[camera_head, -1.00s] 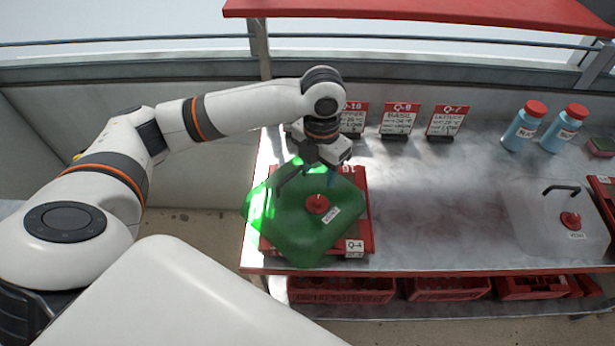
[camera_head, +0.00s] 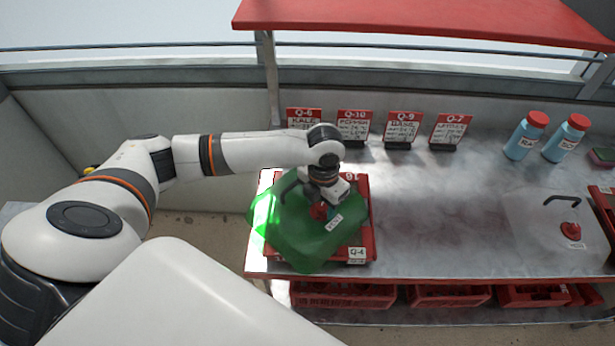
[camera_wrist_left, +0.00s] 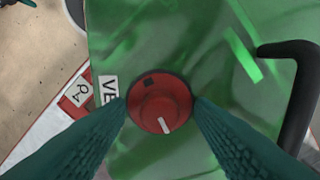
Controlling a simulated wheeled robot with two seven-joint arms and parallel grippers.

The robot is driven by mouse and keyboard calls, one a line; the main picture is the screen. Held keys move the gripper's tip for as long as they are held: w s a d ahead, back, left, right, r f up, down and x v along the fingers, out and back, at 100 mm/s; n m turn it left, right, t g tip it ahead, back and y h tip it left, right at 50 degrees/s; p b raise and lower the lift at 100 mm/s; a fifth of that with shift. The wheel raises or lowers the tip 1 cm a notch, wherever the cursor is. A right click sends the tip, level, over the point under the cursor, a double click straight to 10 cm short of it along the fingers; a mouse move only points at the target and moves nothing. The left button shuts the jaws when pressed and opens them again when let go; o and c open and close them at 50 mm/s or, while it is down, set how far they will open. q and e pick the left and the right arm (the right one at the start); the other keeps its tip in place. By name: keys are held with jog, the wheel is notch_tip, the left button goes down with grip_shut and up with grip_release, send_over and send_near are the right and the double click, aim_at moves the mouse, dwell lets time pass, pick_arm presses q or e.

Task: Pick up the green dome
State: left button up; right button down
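The green dome (camera_head: 290,235) is translucent and sits over a red tray (camera_head: 366,225) on the left part of the bench. It has a red knob (camera_wrist_left: 160,102) on top, a white label (camera_wrist_left: 108,90) beside it and a black bar handle (camera_wrist_left: 303,90). My left gripper (camera_head: 322,207) is over the dome's top at the knob. In the left wrist view its teal fingers are apart, one on each side of the knob. Whether they touch it is not clear. The handle is to the right of the fingers there. My right gripper is not in view.
A clear dome (camera_head: 535,225) with a black handle and red knob stands at the right. Several sign cards (camera_head: 400,130) and two blue bottles (camera_head: 527,135) line the back. The bench middle (camera_head: 440,220) is free. Red crates (camera_head: 345,295) sit below.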

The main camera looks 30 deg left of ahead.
pick_arm(q)
grip_shut()
